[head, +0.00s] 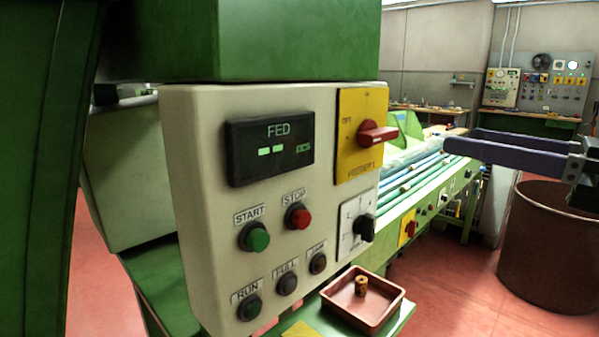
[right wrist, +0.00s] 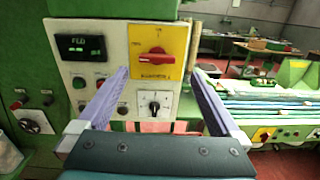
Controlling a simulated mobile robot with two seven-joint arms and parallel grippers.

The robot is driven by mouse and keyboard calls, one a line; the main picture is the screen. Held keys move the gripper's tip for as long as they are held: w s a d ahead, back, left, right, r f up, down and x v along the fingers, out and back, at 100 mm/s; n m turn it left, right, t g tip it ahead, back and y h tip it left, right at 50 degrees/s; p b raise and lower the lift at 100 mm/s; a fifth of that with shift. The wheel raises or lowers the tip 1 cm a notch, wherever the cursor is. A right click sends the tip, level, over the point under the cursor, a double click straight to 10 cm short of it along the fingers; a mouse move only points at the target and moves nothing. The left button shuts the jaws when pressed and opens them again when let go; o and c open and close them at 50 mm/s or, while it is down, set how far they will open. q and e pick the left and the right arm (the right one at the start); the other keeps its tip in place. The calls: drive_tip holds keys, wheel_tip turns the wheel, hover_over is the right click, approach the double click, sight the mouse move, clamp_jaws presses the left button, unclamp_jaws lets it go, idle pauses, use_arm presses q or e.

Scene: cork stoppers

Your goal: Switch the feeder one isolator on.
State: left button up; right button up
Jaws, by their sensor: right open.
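The feeder one isolator is a red rotary handle (head: 377,134) on a yellow plate (head: 350,160) lettered "FEEDER 1", at the upper right of a cream control panel. The handle lies roughly horizontal, towards the plate's left-hand label, which looks like OFF. The label at the top is too small to read. In the right wrist view the handle (right wrist: 153,59) shows ahead, between the finger lines. My right gripper (head: 461,140) is open and empty, to the right of the handle and apart from it; it also shows in the right wrist view (right wrist: 161,70). My left gripper is not in view.
The cream panel (head: 205,175) also bears a lit FED display (head: 270,147), several push buttons and a black rotary knob (head: 364,227) below the isolator. A red tray (head: 341,300) with a cork (head: 361,286) stands below. A brown bin (head: 548,250) stands at right.

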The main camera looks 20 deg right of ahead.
sight(387, 134)
drive_tip(key=shift+n, duration=0.3)
drive_tip(key=p+x, duration=0.1)
drive_tip(key=x, duration=0.2)
drive_tip(key=p+x, duration=0.1)
drive_tip(key=x, duration=0.2)
drive_tip(key=p+x, duration=0.1)
drive_tip(key=x, duration=0.1)
drive_tip(key=shift+w+a+f+p, duration=0.3)
drive_tip(key=shift+a, duration=0.05)
drive_tip(key=shift+w+a+f, duration=0.1)
drive_tip(key=shift+w+a, duration=0.1)
drive_tip(key=shift+w, duration=0.3)
drive_tip(key=c, duration=1.1)
drive_tip(key=shift+o, duration=0.2)
